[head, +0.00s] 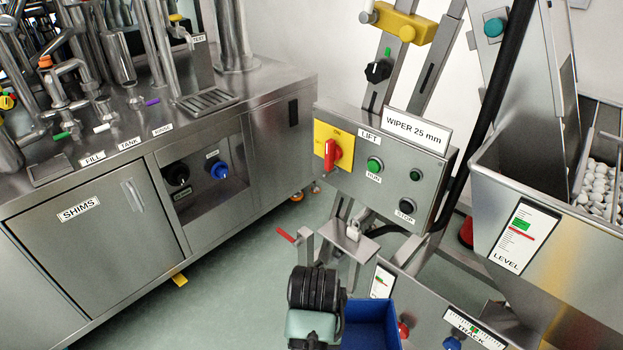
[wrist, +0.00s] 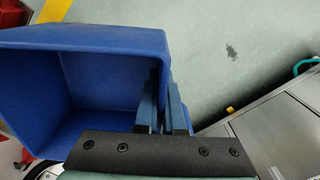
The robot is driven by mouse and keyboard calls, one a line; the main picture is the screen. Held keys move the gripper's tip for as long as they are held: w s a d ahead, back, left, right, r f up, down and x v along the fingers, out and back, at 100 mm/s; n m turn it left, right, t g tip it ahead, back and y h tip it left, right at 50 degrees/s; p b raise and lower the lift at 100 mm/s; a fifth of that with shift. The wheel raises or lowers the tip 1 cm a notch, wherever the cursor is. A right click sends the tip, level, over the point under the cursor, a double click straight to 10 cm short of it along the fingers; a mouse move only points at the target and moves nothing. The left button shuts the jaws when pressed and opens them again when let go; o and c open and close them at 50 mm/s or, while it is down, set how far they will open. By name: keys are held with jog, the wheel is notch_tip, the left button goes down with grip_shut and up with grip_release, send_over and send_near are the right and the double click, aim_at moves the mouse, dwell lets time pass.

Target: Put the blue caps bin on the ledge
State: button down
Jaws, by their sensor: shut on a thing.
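The blue caps bin (wrist: 105,80) fills the left of the wrist view. Its inside shows and looks empty. My gripper (wrist: 165,103) is shut on the bin's right-hand wall, one finger inside and one outside. In the head view the bin (head: 372,325) shows at the bottom edge, right of my gripper's dark wrist, partly hidden and cut off by the frame; the fingertips do not show there. A small metal bracket plate (head: 347,241) sits just above and beyond my wrist; I cannot tell whether it is the ledge.
The lift control box (head: 385,165) with a red switch stands above the bin. A hopper of white caps (head: 600,185) is at the right. A steel cabinet (head: 90,230) stands at the left. A panel labelled TRACK (head: 475,328) is close right of the bin. Open green floor (head: 225,300) lies left of my gripper.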

jog(key=s+r+p, duration=0.2)
jog(key=r+p, duration=0.6)
jog(key=s+r+p, duration=0.3)
jog(key=r+p, duration=0.5)
jog(key=shift+r, duration=0.35)
